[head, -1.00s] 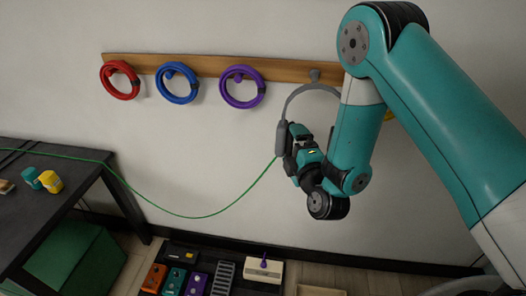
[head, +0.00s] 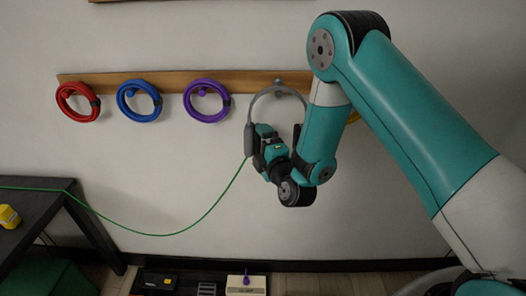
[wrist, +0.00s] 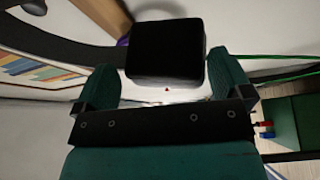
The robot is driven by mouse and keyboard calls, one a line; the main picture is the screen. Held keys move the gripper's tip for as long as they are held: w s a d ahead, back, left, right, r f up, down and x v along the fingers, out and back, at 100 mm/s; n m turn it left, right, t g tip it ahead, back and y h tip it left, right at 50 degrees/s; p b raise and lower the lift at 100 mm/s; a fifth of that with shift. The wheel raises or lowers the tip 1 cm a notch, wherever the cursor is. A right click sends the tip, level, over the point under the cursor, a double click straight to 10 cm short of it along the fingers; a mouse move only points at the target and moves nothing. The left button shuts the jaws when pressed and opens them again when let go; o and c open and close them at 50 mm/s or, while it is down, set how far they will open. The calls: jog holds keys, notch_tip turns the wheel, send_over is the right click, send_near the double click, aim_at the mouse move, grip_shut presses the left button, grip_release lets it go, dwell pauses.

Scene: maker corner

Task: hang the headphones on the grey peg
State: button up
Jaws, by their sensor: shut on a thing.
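The headphones have a thin grey band (head: 262,96) and a dark grey ear cup (head: 249,140). My gripper (head: 257,145) is shut on the headphones at that cup, in front of the wall. In the wrist view a black padded block, seemingly the ear cup (wrist: 166,52), sits between my two teal fingers (wrist: 165,85). The grey peg (head: 279,82) is on the wooden rail. The top of the band is at the peg in the head view; I cannot tell whether it rests on it. The other cup is mostly hidden behind my arm.
The wooden rail (head: 170,79) also carries a red ring (head: 77,102), a blue ring (head: 139,101) and a purple ring (head: 206,100). A yellow thing is mostly hidden behind my arm. A green cable (head: 190,228) sags from the headphones to the dark table (head: 35,205).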

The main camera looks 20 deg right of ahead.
jog(key=shift+w+d+f+b, duration=0.15)
jog(key=shift+w+d, duration=0.15)
jog(key=shift+w, duration=0.65)
jog(key=shift+w+d+f+b, duration=0.2)
jog(key=shift+w+d, duration=0.15)
jog(key=shift+w, duration=0.55)
jog(key=shift+w+d+f+b, duration=0.15)
jog(key=shift+w+d, duration=0.15)
jog(key=shift+w, duration=0.65)
jog(key=shift+f, duration=0.1)
jog(key=o, duration=1.2)
jog(key=shift+s, duration=0.1)
